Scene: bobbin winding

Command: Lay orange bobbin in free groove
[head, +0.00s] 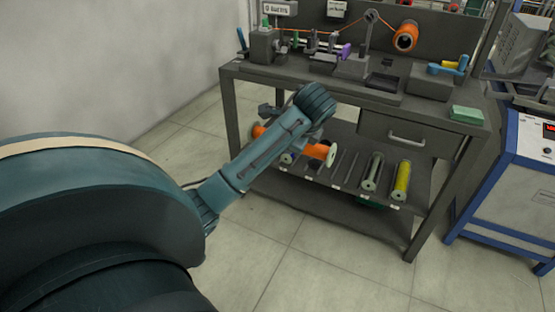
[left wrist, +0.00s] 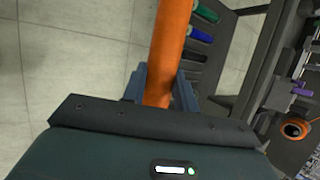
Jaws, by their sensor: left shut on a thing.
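An orange bobbin (head: 319,151) with a pale end flange is held out in front of the lower shelf. My forearm covers its middle, and its other end (head: 258,131) shows to the left. My left gripper (head: 297,142) is shut on it, mostly hidden by my arm. In the left wrist view the orange bobbin (left wrist: 172,45) runs between the two fingers (left wrist: 158,88). My right gripper is out of view.
The bench top (head: 330,85) above the shelf carries a winding device, an orange spool (head: 405,37) and a green block (head: 466,114). A drawer (head: 404,134) hangs below the top at right. A blue-framed cabinet (head: 520,170) stands at right. The floor in front is clear.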

